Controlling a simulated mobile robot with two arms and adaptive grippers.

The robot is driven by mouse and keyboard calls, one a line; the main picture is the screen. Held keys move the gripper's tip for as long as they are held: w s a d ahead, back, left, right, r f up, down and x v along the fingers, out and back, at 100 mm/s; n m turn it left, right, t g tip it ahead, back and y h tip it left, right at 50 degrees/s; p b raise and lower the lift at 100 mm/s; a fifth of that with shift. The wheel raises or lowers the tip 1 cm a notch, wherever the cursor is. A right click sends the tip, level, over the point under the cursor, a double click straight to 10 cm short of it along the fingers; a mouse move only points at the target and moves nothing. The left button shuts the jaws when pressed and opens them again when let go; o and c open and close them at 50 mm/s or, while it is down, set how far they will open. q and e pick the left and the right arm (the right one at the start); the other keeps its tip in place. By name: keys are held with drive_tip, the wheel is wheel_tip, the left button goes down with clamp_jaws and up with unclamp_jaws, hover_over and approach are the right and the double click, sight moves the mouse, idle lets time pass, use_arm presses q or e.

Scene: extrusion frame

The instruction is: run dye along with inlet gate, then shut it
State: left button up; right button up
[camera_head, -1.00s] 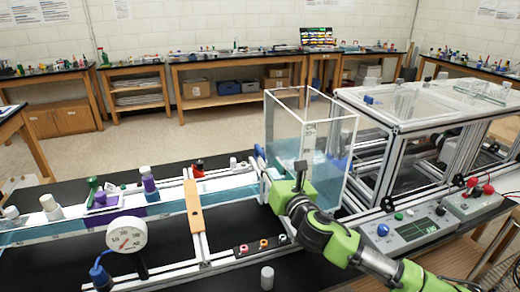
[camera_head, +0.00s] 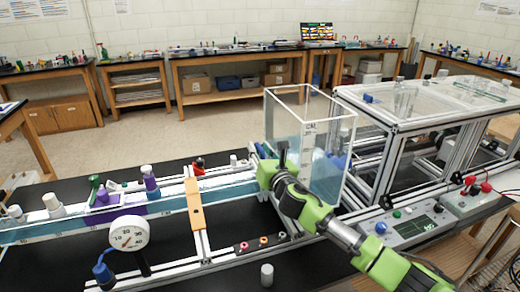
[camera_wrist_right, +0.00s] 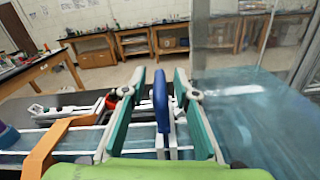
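The inlet gate's upright blue handle (camera_wrist_right: 160,100) stands on a white stem in the right wrist view, at the tank end of the flume. My right gripper (camera_wrist_right: 160,78) is open, with one teal-padded finger on each side of the handle and a gap to both. In the head view the right gripper (camera_head: 262,168) is at the flume's right end, beside the clear water tank (camera_head: 322,130), and hides most of the gate. A purple-banded bottle (camera_head: 150,184) and a purple holder (camera_head: 101,200) sit on the flume (camera_head: 228,187). My left gripper is not in view.
An orange crossbar (camera_head: 194,204) spans the flume. A round dial gauge (camera_head: 129,233) stands in front. A small white cylinder (camera_head: 267,274) stands on the black bench. A control box (camera_head: 408,230) is at right.

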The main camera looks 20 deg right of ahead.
clamp_jaws()
drive_tip(key=shift+f+b, duration=0.7)
drive_tip(key=shift+f, duration=0.6)
unclamp_jaws()
drive_tip(key=shift+r, duration=0.1)
drive_tip(key=s, duration=1.2)
drive_tip(key=shift+d, duration=0.2)
